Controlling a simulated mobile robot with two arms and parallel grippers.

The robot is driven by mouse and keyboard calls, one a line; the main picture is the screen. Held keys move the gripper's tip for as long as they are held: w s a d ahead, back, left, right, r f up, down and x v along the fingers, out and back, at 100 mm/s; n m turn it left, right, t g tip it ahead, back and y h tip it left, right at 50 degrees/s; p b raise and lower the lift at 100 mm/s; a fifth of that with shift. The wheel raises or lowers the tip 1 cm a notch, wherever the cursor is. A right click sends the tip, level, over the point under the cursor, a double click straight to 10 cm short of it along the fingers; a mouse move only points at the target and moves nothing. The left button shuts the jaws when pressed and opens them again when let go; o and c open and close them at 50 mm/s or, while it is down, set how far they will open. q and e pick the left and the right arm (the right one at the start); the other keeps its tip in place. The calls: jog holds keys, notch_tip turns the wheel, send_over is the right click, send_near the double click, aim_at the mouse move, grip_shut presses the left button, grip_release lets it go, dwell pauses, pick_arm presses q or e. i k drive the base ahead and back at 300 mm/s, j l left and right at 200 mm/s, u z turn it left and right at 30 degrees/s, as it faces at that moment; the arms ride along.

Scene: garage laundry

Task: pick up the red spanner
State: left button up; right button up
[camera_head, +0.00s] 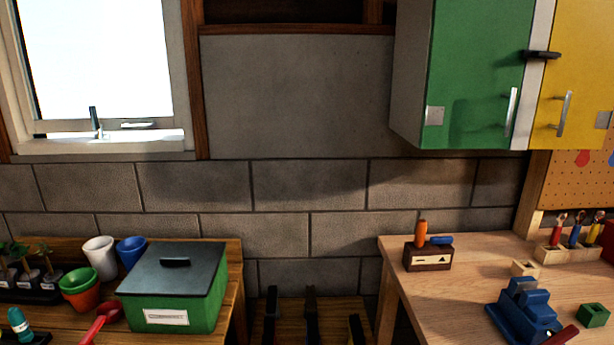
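A red-handled tool (556,233), which looks like the red spanner, stands upright in a light wooden holder (549,255) at the right, on the workbench (470,252). Its metal head points up. A blue-handled one (574,236) stands beside it, and an orange-red one (594,234) stands further right. The lower ends of all three are hidden in the holder. Neither of my grippers shows in the head view.
A blue vise (524,312), a green block (593,315) and a small toolbox (428,257) are on the workbench. A green box (178,315) and pots are on the left table. A green cabinet (475,70) hangs above. Dark upright objects (312,315) stand between the tables.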

aim_at(558, 232)
jog(key=z, duration=1.4)
jog(key=i+l+u, duration=0.1)
jog(key=l, duration=0.45)
jog(key=i+l+u, duration=0.1)
jog(key=l, duration=0.45)
jog(key=i+l+u, duration=0.1)
jog(key=l, duration=0.45)
jog(key=i+l+u, duration=0.15)
jog(key=l, duration=0.45)
jog(key=i+l+u, duration=0.1)
jog(key=l, duration=0.5)
